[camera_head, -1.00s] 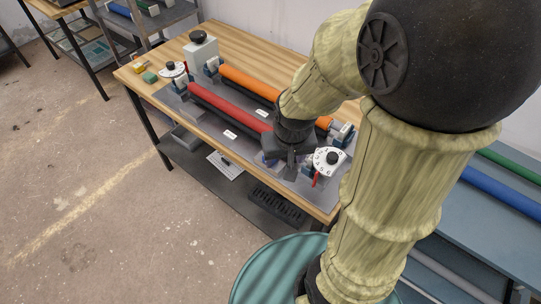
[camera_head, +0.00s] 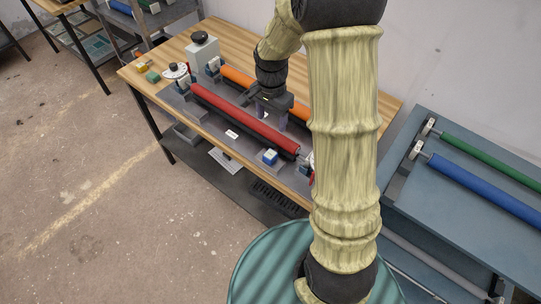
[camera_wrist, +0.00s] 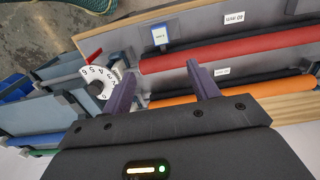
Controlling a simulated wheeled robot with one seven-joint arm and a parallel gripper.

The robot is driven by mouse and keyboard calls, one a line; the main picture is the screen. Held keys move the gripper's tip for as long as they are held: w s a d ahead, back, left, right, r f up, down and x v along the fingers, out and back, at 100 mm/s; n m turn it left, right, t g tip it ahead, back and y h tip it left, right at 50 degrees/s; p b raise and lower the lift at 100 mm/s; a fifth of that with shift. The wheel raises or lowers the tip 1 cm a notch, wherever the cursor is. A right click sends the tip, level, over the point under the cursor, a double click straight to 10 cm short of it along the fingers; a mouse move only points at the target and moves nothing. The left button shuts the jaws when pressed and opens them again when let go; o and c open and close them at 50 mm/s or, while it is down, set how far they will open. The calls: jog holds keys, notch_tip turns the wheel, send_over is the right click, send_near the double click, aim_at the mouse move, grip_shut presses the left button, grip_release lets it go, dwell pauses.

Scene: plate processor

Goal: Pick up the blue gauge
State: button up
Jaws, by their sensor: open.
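The blue gauge, a small block with a white top face, stands on the grey plate just in front of the red roller (camera_head: 245,118), near its right end (camera_head: 269,157). The wrist view shows the gauge (camera_wrist: 161,35) as a blue frame around a white label, beyond the red roller (camera_wrist: 240,50). My gripper (camera_head: 267,115) is above the rollers, behind the red one and away from the gauge. In the wrist view my gripper (camera_wrist: 162,71) has its two purple fingers spread, with nothing held between them.
An orange roller (camera_wrist: 173,99) lies parallel to the red one. A white numbered dial (camera_wrist: 99,81) stands at the rollers' end. A grey box with a black knob (camera_head: 202,52) stands at the table's back left. Blue and green rollers (camera_head: 480,186) lie on the right bench.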

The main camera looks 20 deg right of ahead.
jog(key=p, duration=0.3)
send_over(270, 154)
jog(key=f, duration=1.2)
jog(key=shift+d, duration=0.2)
jog(key=shift+a+f, duration=0.1)
jog(key=shift+f, duration=0.4)
jog(key=shift+a+f+p, duration=0.1)
jog(key=shift+f+p, duration=0.95)
jog(key=shift+f, duration=1.05)
jog(key=c, duration=1.2)
jog(key=shift+r, duration=0.1)
notch_tip(270, 154, up, 10)
jog(key=b, duration=0.2)
jog(key=shift+b, duration=0.4)
